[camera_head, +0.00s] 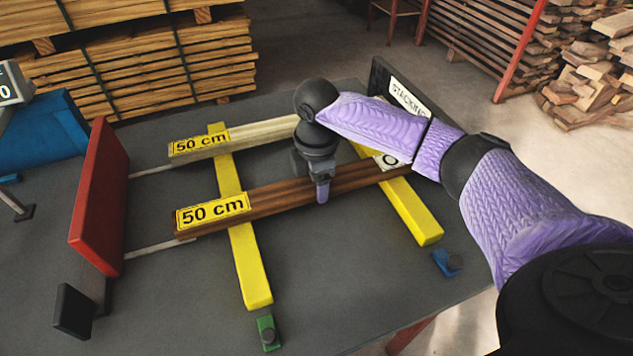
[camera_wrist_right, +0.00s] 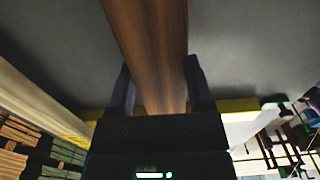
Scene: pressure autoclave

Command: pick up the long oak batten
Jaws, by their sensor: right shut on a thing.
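The brown wooden batten (camera_head: 275,199) lies across two yellow bars, with a yellow "50 cm" label (camera_head: 213,210) at its left end. A partly hidden white label (camera_head: 391,161) starting with "O" is at its right end. My right gripper (camera_head: 322,190) comes down on the brown batten near its middle and is shut on it. In the right wrist view the batten (camera_wrist_right: 148,45) runs between the two fingers (camera_wrist_right: 160,90). I cannot tell whether it still touches the bars. A paler batten (camera_head: 265,132), also labelled "50 cm", lies behind it. My left gripper is not in view.
The yellow bars (camera_head: 250,265) (camera_head: 415,212) stand on a dark grey table (camera_head: 340,270). A red plate (camera_head: 100,195) stands upright at the left, with thin rods towards the battens. A dark upright plate (camera_head: 380,76) is at the back right. The front of the table is mostly clear.

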